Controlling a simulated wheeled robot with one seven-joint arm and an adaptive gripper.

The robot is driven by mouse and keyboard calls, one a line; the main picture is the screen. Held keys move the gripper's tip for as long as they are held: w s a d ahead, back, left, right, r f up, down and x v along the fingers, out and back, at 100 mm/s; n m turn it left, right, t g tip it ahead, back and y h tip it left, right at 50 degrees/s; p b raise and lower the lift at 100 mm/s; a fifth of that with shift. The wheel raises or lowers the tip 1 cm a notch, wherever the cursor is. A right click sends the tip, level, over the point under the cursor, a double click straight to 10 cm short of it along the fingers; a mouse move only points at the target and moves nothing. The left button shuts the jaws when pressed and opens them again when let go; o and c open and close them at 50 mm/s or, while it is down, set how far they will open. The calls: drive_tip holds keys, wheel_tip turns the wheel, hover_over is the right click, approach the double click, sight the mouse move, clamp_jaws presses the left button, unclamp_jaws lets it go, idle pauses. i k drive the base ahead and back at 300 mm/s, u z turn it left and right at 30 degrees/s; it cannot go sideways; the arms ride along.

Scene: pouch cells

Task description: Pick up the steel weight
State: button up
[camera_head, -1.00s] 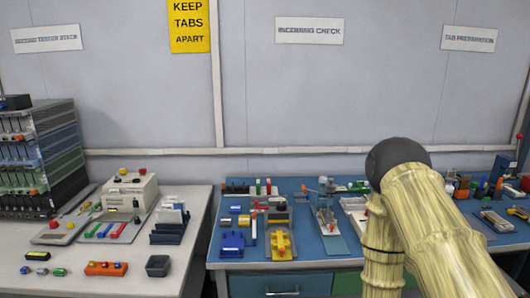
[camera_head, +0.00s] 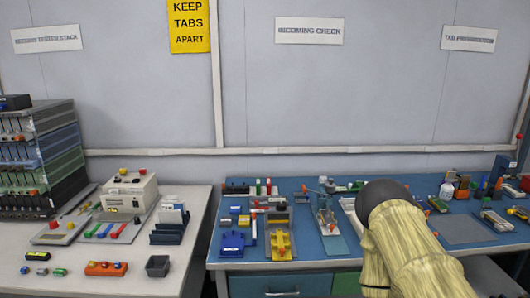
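I cannot make out the steel weight for certain in the head view. Several small parts lie on the blue bench mat, too small to tell apart, and my arm hides part of the bench at the right of centre. My arm shows as a pale yellow sleeve with a dark rounded joint at its upper end, in front of the blue bench. My gripper's fingers do not show, so I cannot see whether they hold anything.
The blue bench (camera_head: 305,255) carries a yellow fixture (camera_head: 281,246), a blue fixture (camera_head: 231,244) and a grey plate (camera_head: 466,230). On the left, a pale table (camera_head: 190,262) holds an orange block (camera_head: 106,269), a dark open box (camera_head: 158,266) and a cell rack (camera_head: 40,150).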

sight(330, 187)
drive_tip(key=z, duration=0.05)
drive_tip(key=k, duration=0.45)
drive_tip(key=z, duration=1.4)
drive_tip(key=i, duration=1.45)
drive_tip(key=u, duration=0.85)
drive_tip(key=i, duration=0.55)
drive_tip(key=u, duration=0.65)
